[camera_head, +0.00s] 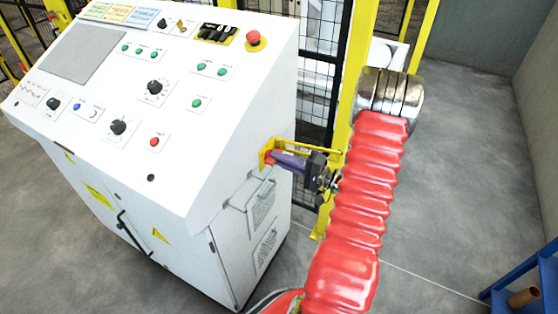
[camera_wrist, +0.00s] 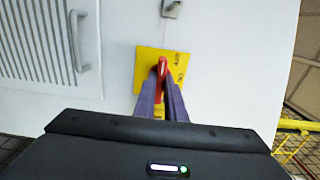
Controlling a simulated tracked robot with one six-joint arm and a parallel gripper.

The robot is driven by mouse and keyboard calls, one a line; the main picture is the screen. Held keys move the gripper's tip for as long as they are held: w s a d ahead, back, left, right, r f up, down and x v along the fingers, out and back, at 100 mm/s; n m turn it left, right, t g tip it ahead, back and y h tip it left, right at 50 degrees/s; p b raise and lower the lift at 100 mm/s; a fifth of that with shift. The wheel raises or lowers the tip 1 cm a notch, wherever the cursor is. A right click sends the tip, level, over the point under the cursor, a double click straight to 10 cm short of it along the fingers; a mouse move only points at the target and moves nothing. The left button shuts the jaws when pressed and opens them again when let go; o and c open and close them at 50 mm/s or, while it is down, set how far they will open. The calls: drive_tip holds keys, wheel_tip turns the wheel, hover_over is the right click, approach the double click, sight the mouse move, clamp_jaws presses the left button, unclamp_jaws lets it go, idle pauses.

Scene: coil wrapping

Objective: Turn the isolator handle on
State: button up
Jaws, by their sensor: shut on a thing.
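The isolator handle (camera_wrist: 162,66) is red and sits on a yellow plate (camera_wrist: 145,62) on the cabinet's side wall. It stands close to upright in the wrist view. My gripper (camera_wrist: 161,78) has purple fingers, and they are shut on the red handle from both sides. The lower part of the handle is hidden by the fingers. In the head view my gripper (camera_head: 275,160) meets the yellow plate (camera_head: 266,150) on the right side of the cabinet. Only a little red of the handle shows there. The lettering on the plate is too small to read.
The white control cabinet (camera_head: 180,180) carries buttons, knobs and a red emergency stop (camera_head: 254,40). A vented panel with a grab handle (camera_wrist: 80,40) is left of the plate. A yellow post (camera_head: 350,70) and mesh fence stand behind.

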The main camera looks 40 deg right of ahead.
drive_tip(key=shift+a+f, duration=0.1)
drive_tip(key=shift+a, duration=0.1)
clamp_jaws()
drive_tip(key=shift+d, duration=0.15)
drive_tip(key=shift+m, duration=0.3)
drive_tip(key=shift+f+m, duration=0.15)
drive_tip(key=shift+m, duration=8.55)
